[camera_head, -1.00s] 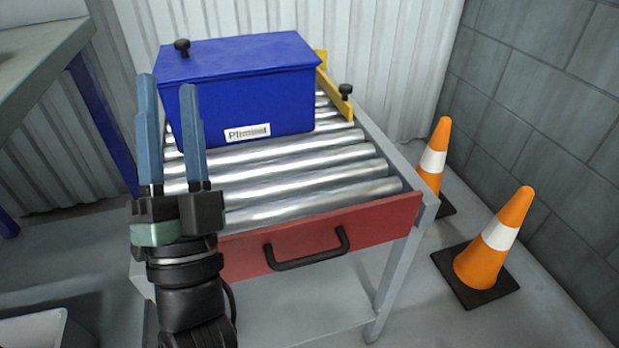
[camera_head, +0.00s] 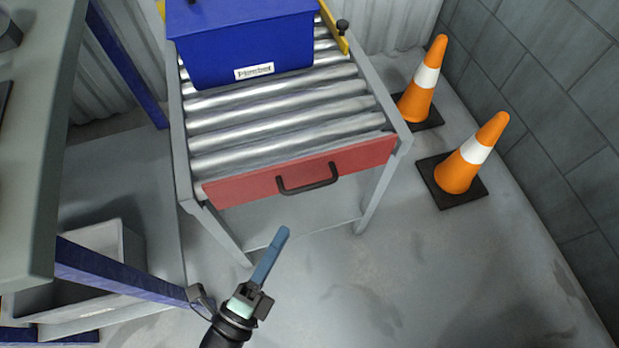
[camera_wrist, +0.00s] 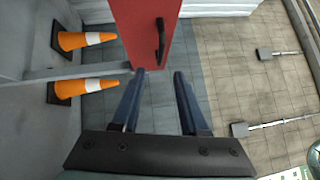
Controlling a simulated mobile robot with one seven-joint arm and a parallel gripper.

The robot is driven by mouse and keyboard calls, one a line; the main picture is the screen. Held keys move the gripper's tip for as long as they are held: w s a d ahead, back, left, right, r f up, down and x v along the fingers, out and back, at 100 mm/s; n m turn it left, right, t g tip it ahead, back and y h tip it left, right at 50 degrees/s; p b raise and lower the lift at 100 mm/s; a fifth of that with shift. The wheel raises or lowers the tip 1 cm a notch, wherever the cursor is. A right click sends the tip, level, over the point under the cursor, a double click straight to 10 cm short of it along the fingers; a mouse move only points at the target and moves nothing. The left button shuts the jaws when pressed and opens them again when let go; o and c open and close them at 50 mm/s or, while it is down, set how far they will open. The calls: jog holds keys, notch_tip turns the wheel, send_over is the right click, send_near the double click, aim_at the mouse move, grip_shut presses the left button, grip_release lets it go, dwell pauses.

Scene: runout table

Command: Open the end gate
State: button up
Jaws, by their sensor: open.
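The end gate (camera_head: 240,186) is a red panel across the front end of the roller table, standing upright. Its black bar handle (camera_head: 308,182) is at the middle of its outer face. In the wrist view the red gate (camera_wrist: 140,25) is at the top centre, with the handle (camera_wrist: 160,42) on its right side. My gripper (camera_head: 283,232) is in front of and below the gate, apart from it, with nothing held. In the wrist view the two blue fingers of my gripper (camera_wrist: 160,75) are spread and empty, just short of the gate's handle.
A blue lidded bin (camera_head: 245,48) sits on the rollers (camera_head: 290,110) behind the gate, beside a yellow guide (camera_head: 332,25). Two orange cones (camera_head: 423,82) stand right of the table. A grey workbench (camera_head: 40,150) and grey tub (camera_head: 125,255) are at left. Floor in front is clear.

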aim_at(309, 187)
jog(key=x, duration=1.1)
jog(key=shift+w+r+b, duration=0.1)
jog(key=shift+w+b, duration=0.1)
jog(key=shift+b, duration=0.15)
jog(key=shift+c, duration=0.3)
grip_shut()
dwell(0.5)
